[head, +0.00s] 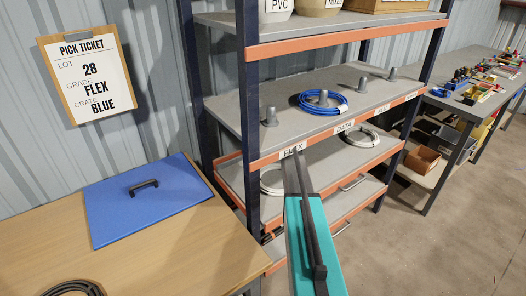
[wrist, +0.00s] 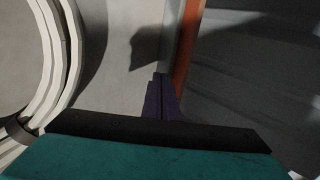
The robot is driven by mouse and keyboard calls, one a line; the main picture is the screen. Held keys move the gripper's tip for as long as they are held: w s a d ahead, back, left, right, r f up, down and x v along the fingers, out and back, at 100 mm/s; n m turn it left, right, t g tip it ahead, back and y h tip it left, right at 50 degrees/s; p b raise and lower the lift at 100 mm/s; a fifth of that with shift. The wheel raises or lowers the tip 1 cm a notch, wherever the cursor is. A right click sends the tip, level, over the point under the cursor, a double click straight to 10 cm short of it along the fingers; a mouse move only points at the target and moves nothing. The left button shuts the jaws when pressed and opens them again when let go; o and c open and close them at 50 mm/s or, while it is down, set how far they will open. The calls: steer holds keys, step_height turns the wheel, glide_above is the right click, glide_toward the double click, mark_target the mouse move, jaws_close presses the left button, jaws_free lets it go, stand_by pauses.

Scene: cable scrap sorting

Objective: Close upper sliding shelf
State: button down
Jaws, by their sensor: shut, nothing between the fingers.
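The upper sliding shelf (head: 325,165) is a grey board with an orange front edge, below the fixed shelf with the blue coil. White cable coils (head: 360,137) lie on it, and a pull handle (head: 354,182) shows below its front edge. My arm crosses in front of the shelf and hides its middle; my fingertips cannot be made out in the head view. In the wrist view my gripper (wrist: 160,76) is shut and empty, beside an orange edge strip (wrist: 186,55). A white coil (wrist: 65,65) lies left of it on a grey surface. Contact cannot be told.
A lower shelf with another handle (head: 342,228) sits underneath. Dark upright posts (head: 248,120) frame the rack. A wooden table (head: 170,250) with a blue lid (head: 140,205) stands at left. A workbench (head: 450,100) stands at right, with open floor before it.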

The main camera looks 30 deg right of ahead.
steer(key=s, duration=0.1)
steer(key=s+r, duration=0.1)
steer(key=s, duration=0.1)
steer(key=s+b, duration=0.1)
steer(key=s, duration=0.1)
steer(key=shift+s+d+r, duration=0.15)
steer(key=shift+d+r, duration=0.2)
steer(key=shift+r, duration=0.05)
steer(key=shift+b+v, duration=0.45)
steer(key=shift+v, duration=3.35)
